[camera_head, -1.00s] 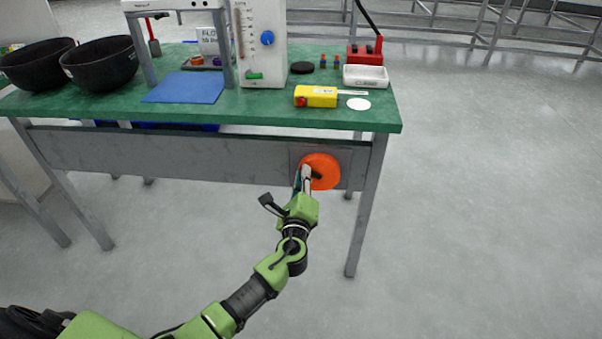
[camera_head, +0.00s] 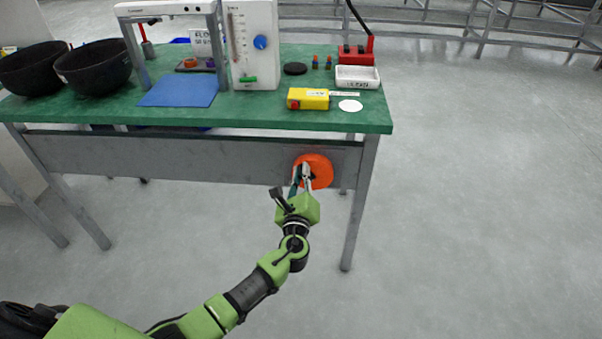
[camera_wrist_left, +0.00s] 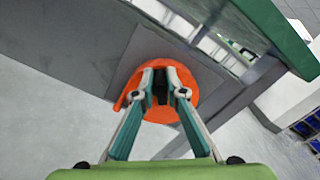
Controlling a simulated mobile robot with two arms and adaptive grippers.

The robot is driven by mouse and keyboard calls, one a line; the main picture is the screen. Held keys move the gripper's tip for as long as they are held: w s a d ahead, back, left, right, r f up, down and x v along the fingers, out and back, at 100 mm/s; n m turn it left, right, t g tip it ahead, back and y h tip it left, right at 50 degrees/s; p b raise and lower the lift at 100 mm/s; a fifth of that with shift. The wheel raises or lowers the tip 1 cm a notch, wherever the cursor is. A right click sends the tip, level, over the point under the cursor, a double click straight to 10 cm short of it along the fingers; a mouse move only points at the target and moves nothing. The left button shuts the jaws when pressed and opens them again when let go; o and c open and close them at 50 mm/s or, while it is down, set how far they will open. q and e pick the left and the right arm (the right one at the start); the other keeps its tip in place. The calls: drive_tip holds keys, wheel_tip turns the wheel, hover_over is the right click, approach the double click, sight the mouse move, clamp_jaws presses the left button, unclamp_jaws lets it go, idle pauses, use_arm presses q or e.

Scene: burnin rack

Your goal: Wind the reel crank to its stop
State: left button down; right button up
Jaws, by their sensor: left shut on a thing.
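The orange reel (camera_head: 321,172) is mounted on the grey front panel below the green tabletop, near the right table leg. It also shows in the left wrist view (camera_wrist_left: 150,48), straight ahead of my fingers. My left gripper (camera_head: 302,170) reaches up to the reel from below. In the left wrist view its two fingertips (camera_wrist_left: 160,88) are closed around a dark crank handle (camera_wrist_left: 160,80) in front of the reel's face. The fingers hide part of the crank and the reel. My right gripper is in neither view.
The green table (camera_head: 240,116) holds a yellow box (camera_head: 312,99), a white tray (camera_head: 357,77), a blue mat (camera_head: 180,90) and black bowls (camera_head: 95,67). A table leg (camera_head: 357,220) stands right of the reel. The floor to the right is clear.

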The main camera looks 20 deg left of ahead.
use_arm(q)
drive_tip(key=shift+d, duration=0.15)
drive_tip(key=c, duration=2)
unclamp_jaws()
drive_tip(key=shift+c, duration=0.2)
drive_tip(key=v, duration=1.2)
